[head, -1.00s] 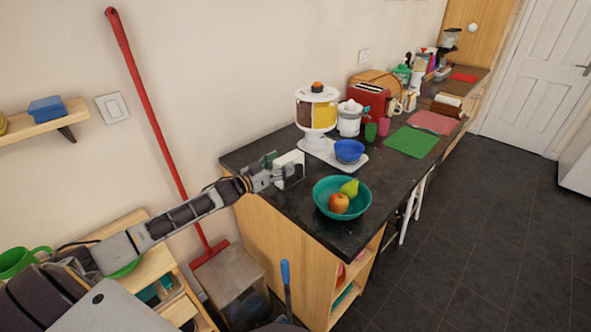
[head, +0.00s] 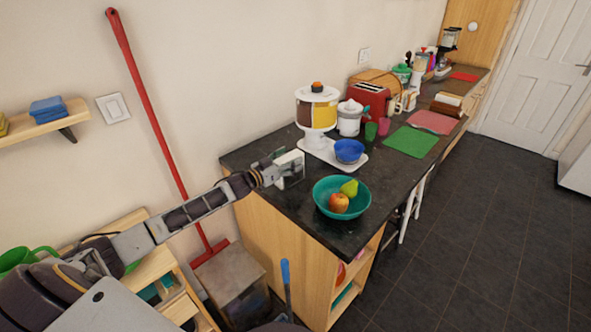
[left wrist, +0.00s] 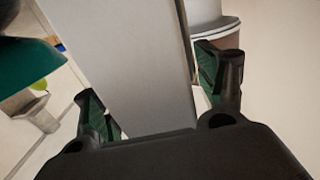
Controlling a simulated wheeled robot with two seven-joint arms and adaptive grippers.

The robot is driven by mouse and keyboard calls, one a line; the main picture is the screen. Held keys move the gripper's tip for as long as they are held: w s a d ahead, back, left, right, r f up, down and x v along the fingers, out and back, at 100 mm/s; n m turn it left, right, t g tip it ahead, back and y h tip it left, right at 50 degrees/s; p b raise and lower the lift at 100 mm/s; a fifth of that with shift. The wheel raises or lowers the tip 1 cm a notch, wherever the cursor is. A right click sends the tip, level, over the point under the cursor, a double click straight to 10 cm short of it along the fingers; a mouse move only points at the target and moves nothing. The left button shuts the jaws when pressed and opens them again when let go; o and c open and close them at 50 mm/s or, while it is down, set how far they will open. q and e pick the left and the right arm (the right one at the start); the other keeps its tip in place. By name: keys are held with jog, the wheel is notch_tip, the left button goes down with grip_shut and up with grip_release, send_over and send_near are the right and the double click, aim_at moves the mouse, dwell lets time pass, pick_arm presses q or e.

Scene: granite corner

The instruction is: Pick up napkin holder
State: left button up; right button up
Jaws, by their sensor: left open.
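The napkin holder (head: 293,165) looks like a pale, upright, boxy piece near the left end of the dark counter in the head view. In the left wrist view its broad grey face (left wrist: 125,60) fills the middle. My left gripper (head: 277,164) is at the holder, partly hidden by it. In the left wrist view the green-padded fingers of the left gripper (left wrist: 160,95) stand open, one on each side of the grey piece. I cannot tell whether either pad touches it. My right gripper is in neither view.
A teal bowl (head: 321,201) with fruit stands right of the holder, near the counter's front edge. A red-handled broom (head: 150,110) leans on the wall.

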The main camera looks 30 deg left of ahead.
pick_arm(q)
jog(key=c, duration=1.3)
jog(key=shift+r, duration=5.05)
